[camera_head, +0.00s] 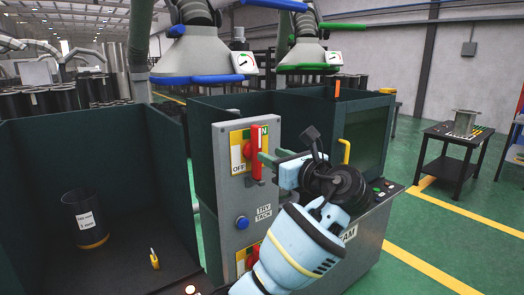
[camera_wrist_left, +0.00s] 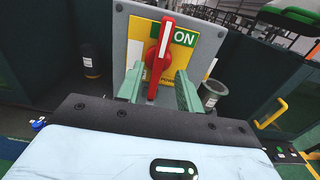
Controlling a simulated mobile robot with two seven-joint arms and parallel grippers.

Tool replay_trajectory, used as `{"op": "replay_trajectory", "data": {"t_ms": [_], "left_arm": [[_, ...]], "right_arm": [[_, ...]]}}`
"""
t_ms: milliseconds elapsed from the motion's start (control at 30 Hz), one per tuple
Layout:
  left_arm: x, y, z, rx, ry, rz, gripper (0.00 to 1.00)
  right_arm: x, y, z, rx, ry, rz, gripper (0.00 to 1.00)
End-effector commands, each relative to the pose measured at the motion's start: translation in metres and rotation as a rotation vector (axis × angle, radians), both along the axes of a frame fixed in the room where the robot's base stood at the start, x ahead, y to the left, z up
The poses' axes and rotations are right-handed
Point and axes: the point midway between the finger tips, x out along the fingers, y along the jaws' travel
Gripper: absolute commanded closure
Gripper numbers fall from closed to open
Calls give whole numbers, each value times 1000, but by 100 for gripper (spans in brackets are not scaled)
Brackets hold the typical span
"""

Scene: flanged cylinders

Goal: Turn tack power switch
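The switch has a red handle (camera_head: 256,150) on a yellow plate (camera_head: 236,150) marked ON and OFF, high on the grey panel's front. The handle stands upright, its top beside the green ON mark. My left gripper (camera_head: 267,160) is at the handle from the right in the head view. In the left wrist view, its two green fingers (camera_wrist_left: 158,92) are spread on either side of the red handle (camera_wrist_left: 160,60), with visible gaps. The fingers' contact with the handle is not seen. My right gripper is in neither view.
Below are a blue button (camera_head: 242,222), a TRY TACK label (camera_head: 264,212) and a second red switch (camera_head: 252,256), partly hidden by my arm. A dark cylinder (camera_head: 85,222) stands in the left bay. A yellow handle (camera_head: 345,151) is to the right.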

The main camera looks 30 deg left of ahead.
Motion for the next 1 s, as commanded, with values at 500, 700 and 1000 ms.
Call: {"op": "replay_trajectory", "data": {"t_ms": [500,700,1000], "left_arm": [[21,51,0,-1,-1,0,64],[21,52,0,-1,-1,0,64],[21,51,0,-1,-1,0,98]], "right_arm": [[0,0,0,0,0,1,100],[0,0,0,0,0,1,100],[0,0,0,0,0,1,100]]}}
